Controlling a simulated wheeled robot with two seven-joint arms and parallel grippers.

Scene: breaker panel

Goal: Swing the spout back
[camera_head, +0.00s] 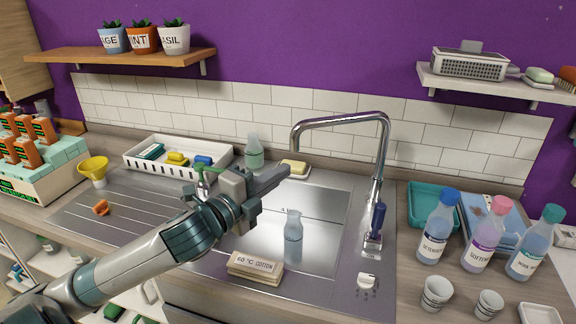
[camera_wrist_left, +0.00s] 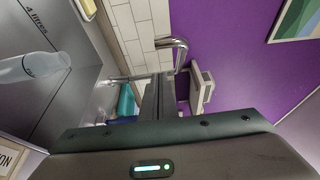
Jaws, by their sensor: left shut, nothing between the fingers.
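The chrome spout (camera_head: 340,119) rises from the sink deck at the right and arches left, its tip hanging over the back of the basin. It also shows in the left wrist view (camera_wrist_left: 172,43). The sink (camera_head: 325,235) lies below, with a clear bottle (camera_head: 293,226) standing in the basin. My left gripper (camera_head: 284,172) is above the basin, to the left of the spout and lower than its arch. Its fingers are shut with nothing between them, and they look apart from the spout. My right gripper is not in view.
A blue-handled tap lever (camera_head: 377,218) stands right of the basin. A labelled block (camera_head: 255,267) sits at the front edge. Soap (camera_head: 294,167) lies behind the basin. A white tray (camera_head: 135,161) is at back left.

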